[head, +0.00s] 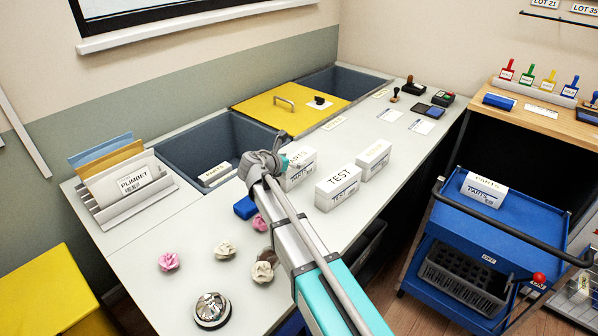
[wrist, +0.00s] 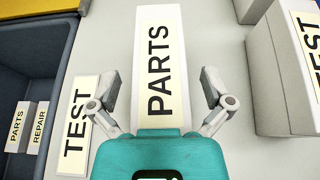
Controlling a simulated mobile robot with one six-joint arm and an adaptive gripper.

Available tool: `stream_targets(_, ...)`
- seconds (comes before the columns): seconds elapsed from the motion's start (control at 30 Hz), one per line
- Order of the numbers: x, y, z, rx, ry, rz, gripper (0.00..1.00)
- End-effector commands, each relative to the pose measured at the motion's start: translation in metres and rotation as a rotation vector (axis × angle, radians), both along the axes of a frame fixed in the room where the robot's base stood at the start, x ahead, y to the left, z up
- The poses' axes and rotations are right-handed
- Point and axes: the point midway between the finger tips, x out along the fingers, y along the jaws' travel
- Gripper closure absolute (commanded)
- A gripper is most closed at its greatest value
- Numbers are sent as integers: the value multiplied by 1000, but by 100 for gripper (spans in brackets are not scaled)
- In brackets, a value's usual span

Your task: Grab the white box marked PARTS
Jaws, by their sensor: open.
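A white box marked PARTS (wrist: 158,60) lies on the pale counter, straight ahead of my gripper (wrist: 160,84) in the wrist view. My gripper is open, with one finger on each side of the box and a gap visible on both sides. The near end of the box is hidden by the teal gripper body. In the head view this white box (head: 303,165) is partly hidden behind my gripper (head: 262,160). Another white box marked PARTS (head: 483,190) lies on the blue cart (head: 520,215).
A white TEST box (head: 338,188) stands close on the right, with another white box (head: 373,160) behind it.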

Motion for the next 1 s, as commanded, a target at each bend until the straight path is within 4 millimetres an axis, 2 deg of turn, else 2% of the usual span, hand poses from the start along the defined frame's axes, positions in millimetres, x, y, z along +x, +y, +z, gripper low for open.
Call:
stream_targets(0.63,3,-2,-1,0,0,0,2)
stream_targets(1.0,3,-2,-1,0,0,0,71)
